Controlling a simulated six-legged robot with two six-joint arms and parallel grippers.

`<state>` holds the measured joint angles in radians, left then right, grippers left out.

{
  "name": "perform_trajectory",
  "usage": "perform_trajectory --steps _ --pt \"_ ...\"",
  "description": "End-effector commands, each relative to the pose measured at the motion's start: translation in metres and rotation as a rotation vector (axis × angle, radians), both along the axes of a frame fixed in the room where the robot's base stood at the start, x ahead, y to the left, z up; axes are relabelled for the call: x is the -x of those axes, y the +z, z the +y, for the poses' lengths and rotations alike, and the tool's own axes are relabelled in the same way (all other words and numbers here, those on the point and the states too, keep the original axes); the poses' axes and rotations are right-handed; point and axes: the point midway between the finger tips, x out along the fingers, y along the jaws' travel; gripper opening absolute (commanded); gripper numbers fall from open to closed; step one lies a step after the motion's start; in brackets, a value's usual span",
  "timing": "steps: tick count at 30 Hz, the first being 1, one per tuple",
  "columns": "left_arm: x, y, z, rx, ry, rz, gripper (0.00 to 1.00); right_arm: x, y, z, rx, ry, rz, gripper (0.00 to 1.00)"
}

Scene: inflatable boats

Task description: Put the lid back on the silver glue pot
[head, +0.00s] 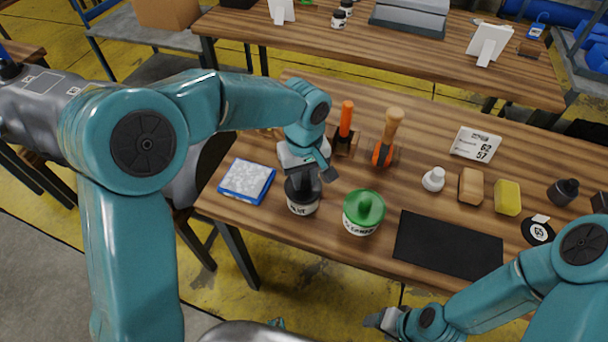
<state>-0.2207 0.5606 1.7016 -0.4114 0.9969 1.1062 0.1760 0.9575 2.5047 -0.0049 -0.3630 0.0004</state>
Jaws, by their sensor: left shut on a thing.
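A pot with a dark band and a pale label (303,207) stands near the front left of the table. My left gripper (316,176) points down over it and is shut on a dark lid (301,186) at the pot's mouth. The fingers hide part of the lid, so I cannot tell whether it is fully seated. A second pot (361,225) with a green knobbed lid (364,204) stands to its right. No pot is clearly silver at this size. My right gripper (382,319) is low at the bottom, off the table's front edge; its fingers are unclear.
A blue-edged pad (247,180) lies left of the pots, and a black mat (447,246) lies right. Orange-handled (346,118) and wooden-handled (391,128) tools stand behind. A white bottle (433,179), tan block (471,186), yellow sponge (507,198) and dark pot (563,191) stand farther right.

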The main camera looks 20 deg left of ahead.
Motion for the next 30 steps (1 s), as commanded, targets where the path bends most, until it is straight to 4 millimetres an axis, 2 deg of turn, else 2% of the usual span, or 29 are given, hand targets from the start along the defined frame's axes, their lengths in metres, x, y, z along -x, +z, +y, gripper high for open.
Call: perform_trajectory --steps 12,13,15,21,22,24,30 --pt "0.0002 -0.0002 -0.0001 0.000 0.000 0.000 0.00 0.0000 -0.0014 0.0000 0.000 0.000 0.000 0.58" --pt "0.0002 -0.0002 -0.0001 0.000 0.000 0.000 0.32 0.0000 -0.0014 0.0000 0.000 0.000 0.000 0.58" --pt "0.0002 -0.0002 -0.0001 0.000 0.000 0.000 0.55 0.0000 -0.0014 0.0000 0.000 0.000 0.000 0.58" --pt "0.0002 -0.0003 0.0000 0.000 0.000 0.000 0.55 0.0000 -0.0014 0.0000 0.000 0.000 0.000 0.58" --pt "0.0002 -0.0004 0.0000 0.000 0.000 0.000 0.59 0.0000 -0.0014 0.0000 0.000 0.000 0.000 0.58" --pt "0.0002 -0.0004 0.0000 0.000 0.000 0.000 0.81 0.0000 -0.0014 0.0000 0.000 0.000 0.000 0.58" --pt "0.0003 -0.0004 -0.0001 0.000 0.000 0.000 0.81 0.0000 -0.0014 0.0000 0.000 0.000 0.000 0.58"
